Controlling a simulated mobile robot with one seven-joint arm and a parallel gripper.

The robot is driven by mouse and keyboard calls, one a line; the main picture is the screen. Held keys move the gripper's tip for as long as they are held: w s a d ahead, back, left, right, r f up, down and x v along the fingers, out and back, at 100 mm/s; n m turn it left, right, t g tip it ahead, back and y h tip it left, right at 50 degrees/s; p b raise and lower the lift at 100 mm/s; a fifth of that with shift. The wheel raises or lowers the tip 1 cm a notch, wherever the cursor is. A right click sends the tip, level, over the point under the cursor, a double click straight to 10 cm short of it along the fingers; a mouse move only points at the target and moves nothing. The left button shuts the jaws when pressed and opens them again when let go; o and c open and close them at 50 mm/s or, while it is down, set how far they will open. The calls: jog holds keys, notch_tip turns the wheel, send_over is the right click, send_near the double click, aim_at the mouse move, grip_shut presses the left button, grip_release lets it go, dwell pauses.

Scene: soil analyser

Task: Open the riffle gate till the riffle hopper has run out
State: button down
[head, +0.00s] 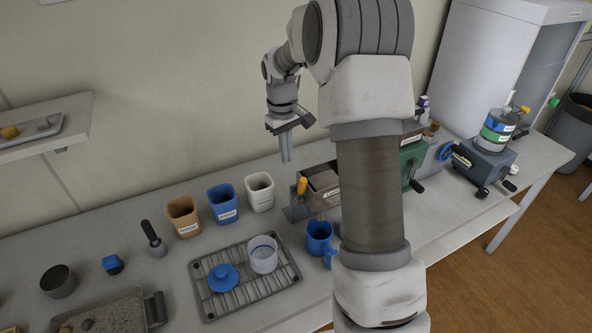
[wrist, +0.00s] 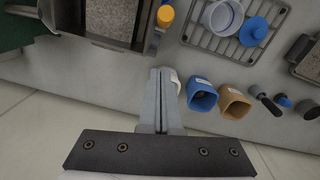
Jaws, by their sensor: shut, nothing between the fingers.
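The riffle hopper (head: 325,199) is a grey metal box on the bench, partly behind my arm, with grey-brown material showing at its top. Its gate has a yellow handle (head: 302,186) standing at the hopper's left side. In the wrist view the handle (wrist: 165,16) is at the top, beside the metal box (wrist: 105,43). My gripper (head: 286,156) points down in the air above and left of the hopper, apart from the handle. Its fingers (wrist: 160,75) are together and empty. I cannot tell how far the gate is open.
Brown (head: 184,217), blue (head: 223,204) and white (head: 259,192) cups stand left of the hopper. A wire rack (head: 207,298) holds a clear vessel and a blue lid. A blue mug (head: 319,238) stands in front of the hopper. Green and grey machines are to the right.

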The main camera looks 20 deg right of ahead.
aim_at(301, 191)
jog(key=shift+s+d+f+p, duration=0.3)
jog(key=shift+s+f, duration=0.65)
jog(key=shift+f, duration=0.05)
jog(key=shift+s+d+f+p, duration=0.25)
jog(key=shift+s+f+p, duration=0.05)
jog(key=shift+s+f, duration=0.7)
jog(key=shift+f+b, duration=0.1)
jog(key=shift+b, duration=0.2)
jog(key=shift+s, duration=0.2)
jog(key=shift+t, duration=0.3)
